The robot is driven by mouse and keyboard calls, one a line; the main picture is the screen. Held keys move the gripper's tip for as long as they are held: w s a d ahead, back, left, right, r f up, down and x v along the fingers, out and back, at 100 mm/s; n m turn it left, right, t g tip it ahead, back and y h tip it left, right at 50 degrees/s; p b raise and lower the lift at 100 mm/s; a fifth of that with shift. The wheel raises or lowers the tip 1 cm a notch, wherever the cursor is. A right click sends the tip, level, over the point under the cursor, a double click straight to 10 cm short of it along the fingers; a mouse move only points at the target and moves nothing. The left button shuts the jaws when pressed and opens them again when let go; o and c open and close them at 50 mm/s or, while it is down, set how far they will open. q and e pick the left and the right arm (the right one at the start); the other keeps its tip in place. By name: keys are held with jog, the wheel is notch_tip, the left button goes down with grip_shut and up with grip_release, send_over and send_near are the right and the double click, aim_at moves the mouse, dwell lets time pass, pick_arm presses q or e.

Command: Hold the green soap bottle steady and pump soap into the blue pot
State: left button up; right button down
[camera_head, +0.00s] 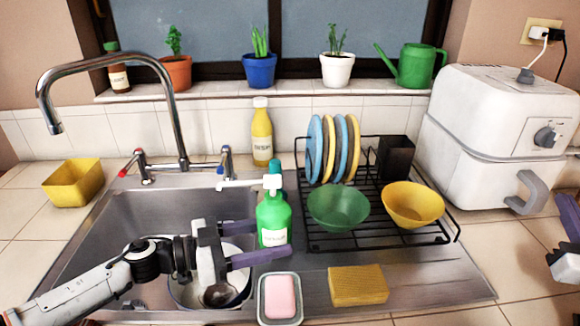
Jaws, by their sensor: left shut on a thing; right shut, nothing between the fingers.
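The green soap bottle (273,222) stands upright at the right edge of the sink, with a white pump head on top and its spout pointing left. My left gripper (262,243) is shut on the bottle's body, one purple finger behind it and one in front. The pot (240,290), pale inside with a dark bluish rim, sits low in the sink, left of the bottle and partly hidden by my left arm. A dark round utensil shows inside it. My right gripper (568,218) is shut and empty at the right edge, partly cut off and far from the bottle.
A pink soap in a dish (262,302) and a yellow sponge (358,285) lie in front. A dish rack (335,240) with plates and bowls stands right of the bottle. The tap (170,100) arches over the sink's left. A teal bottle (277,170) stands just behind.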

jog(key=w+a+r+n+y, duration=0.3)
jog(key=w+a+y, duration=0.1)
jog(key=a+y, duration=0.25)
jog(key=w+a+r+n+t+y, duration=0.1)
jog(key=w+a+r+n+y, duration=0.3)
jog(key=a, duration=0.4)
jog(key=w+a+r+n+y, duration=0.2)
jog(key=w+a+y, duration=0.2)
jog(key=a+y, duration=0.35)
jog(key=s+a+r+n+g+y, duration=0.1)
jog(key=a+n+g+y, duration=0.1)
jog(key=a+n+g, duration=0.4)
jog(key=s+a+r+n+g+y, duration=0.1)
jog(key=s+a+r+n+g, duration=0.1)
jog(key=a+n+g, duration=0.5)
jog(key=shift+s+a+g+y, duration=0.25)
jog(key=shift+a+g+y, duration=0.15)
jog(key=shift+a+g, duration=2.85)
jog(key=shift+d+g, duration=0.25)
jog(key=a+f, duration=0.2)
jog(key=a, duration=0.1)
jog(key=a+f, duration=0.1)
jog(key=a, duration=0.2)
jog(key=a+f, duration=0.2)
jog(key=a, duration=0.1)
jog(key=shift+a+f, duration=0.3)
jog(key=shift+a, duration=0.05)
jog(key=shift+f, duration=0.4)
